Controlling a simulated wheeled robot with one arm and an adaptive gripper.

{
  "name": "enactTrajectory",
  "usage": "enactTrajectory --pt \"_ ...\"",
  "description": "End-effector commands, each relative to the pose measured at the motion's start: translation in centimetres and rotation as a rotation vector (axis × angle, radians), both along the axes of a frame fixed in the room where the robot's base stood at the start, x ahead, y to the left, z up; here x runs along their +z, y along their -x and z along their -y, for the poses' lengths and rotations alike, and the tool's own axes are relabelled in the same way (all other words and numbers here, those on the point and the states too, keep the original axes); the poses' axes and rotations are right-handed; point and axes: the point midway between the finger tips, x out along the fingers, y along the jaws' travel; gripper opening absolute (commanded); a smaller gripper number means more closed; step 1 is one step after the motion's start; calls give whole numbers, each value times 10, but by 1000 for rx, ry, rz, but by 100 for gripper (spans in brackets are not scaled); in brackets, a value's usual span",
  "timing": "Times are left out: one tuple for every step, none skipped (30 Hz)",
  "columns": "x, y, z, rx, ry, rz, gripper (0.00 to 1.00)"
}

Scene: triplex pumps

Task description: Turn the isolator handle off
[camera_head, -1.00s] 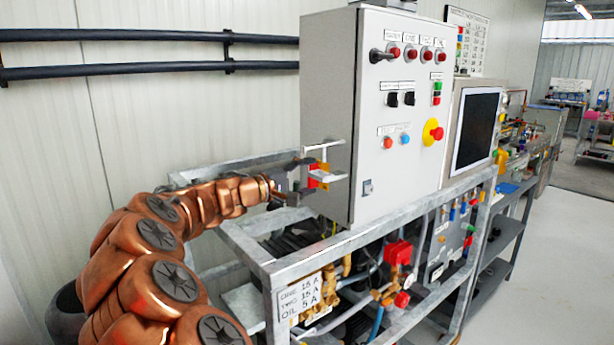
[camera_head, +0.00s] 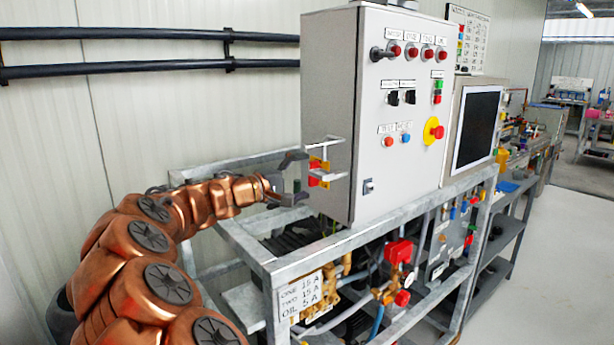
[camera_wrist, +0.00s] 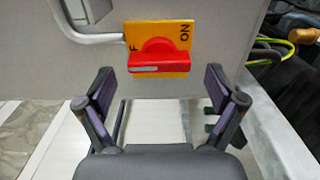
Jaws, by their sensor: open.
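The isolator handle is a red rotary knob (camera_wrist: 158,58) on a yellow plate (camera_wrist: 180,36) on the cabinet's side. Its bar lies level in the wrist view; "ON" shows at the plate's right and a partly hidden "F" at its left. The handle also shows in the head view (camera_head: 315,175), at the cabinet's left side behind a pale guard rail. My gripper (camera_wrist: 161,84) is open and empty, its fingers spread to the left and right of the handle and short of it. In the head view my gripper (camera_head: 299,177) is just left of the handle.
The grey control cabinet (camera_head: 400,150) stands on a metal frame (camera_head: 330,246). A bent guard rail (camera_wrist: 95,38) runs beside the yellow plate. Dark and yellow-green cables (camera_wrist: 262,50) lie to the right in the wrist view.

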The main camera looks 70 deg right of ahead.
Motion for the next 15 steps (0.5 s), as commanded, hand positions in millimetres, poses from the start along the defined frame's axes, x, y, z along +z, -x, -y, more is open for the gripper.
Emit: enactTrajectory --pt "1 -5 -7 4 1 0 94" --pt "1 -7 -11 4 2 -1 94" --pt "1 -11 -17 5 2 -1 94" --pt "1 -13 -21 4 2 0 94" --pt "1 -16 -26 4 2 0 94" --pt "1 -19 -31 2 3 -1 94" --pt "1 -21 -36 2 3 -1 94" --pt "1 -23 -40 2 2 -1 94" --pt "1 -27 -46 2 1 0 94" --pt "1 -30 -50 4 1 0 94" --pt "1 -32 -54 4 2 -1 94" --pt "1 -36 -60 5 1 0 94" --pt "1 -38 -64 5 0 1 94" --pt "1 -39 -67 4 0 1 94" --pt "1 -42 -72 3 1 0 94"
